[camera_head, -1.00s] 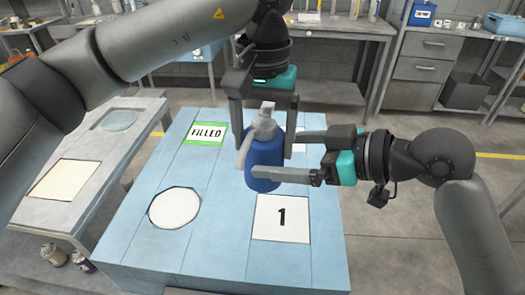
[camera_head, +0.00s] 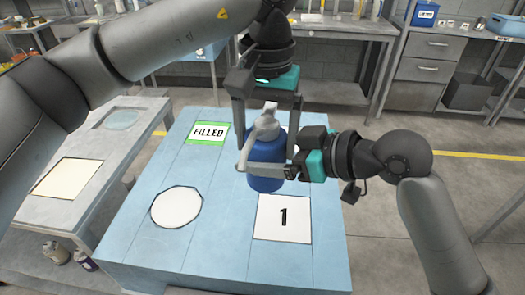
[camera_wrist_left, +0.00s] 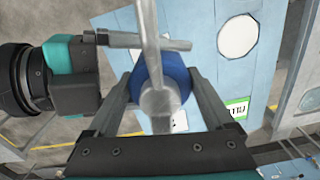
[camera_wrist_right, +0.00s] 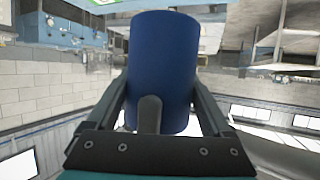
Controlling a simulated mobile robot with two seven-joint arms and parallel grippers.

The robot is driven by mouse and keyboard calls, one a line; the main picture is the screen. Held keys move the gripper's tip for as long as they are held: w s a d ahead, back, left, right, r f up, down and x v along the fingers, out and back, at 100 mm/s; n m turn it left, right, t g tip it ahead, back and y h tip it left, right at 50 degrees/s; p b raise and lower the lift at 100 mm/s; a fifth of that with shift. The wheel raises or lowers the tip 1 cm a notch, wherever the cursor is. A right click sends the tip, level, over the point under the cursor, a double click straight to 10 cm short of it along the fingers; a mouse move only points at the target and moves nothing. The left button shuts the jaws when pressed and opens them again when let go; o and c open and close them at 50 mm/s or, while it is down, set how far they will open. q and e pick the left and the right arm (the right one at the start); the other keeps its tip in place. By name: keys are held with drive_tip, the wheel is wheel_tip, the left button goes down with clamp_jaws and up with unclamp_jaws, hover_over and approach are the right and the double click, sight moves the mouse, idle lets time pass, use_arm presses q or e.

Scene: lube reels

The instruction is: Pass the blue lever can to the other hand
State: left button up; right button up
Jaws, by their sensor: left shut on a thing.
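The blue lever can (camera_head: 266,170) has a grey spout and lever top (camera_head: 262,125). It is held upright above the table. My left gripper (camera_head: 266,148) comes down from above and is shut on the can, one finger on each side; its wrist view shows the can (camera_wrist_left: 172,76) between the fingers. My right gripper (camera_head: 258,168) reaches in from the right, with one finger across the can's near side. In the right wrist view the can (camera_wrist_right: 162,65) stands between the open fingers. Whether they touch it is hard to tell.
A grey side bench (camera_head: 100,160) stands at the left. Cabinets (camera_head: 432,70) line the back.

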use_arm(q)
drive_tip(key=shift+w, duration=0.2)
use_arm(e)
drive_tip(key=shift+s+a, duration=0.2)
drive_tip(key=shift+s, duration=0.05)
drive_tip(key=c, duration=1)
use_arm(q)
drive_tip(key=o, duration=1.4)
use_arm(e)
drive_tip(key=shift+r, duration=0.15)
clamp_jaws()
use_arm(q)
drive_tip(key=shift+o, duration=0.8)
drive_tip(key=shift+s, duration=0.1)
use_arm(e)
drive_tip(key=shift+w+d, duration=0.1)
use_arm(q)
drive_tip(key=shift+r, duration=0.1)
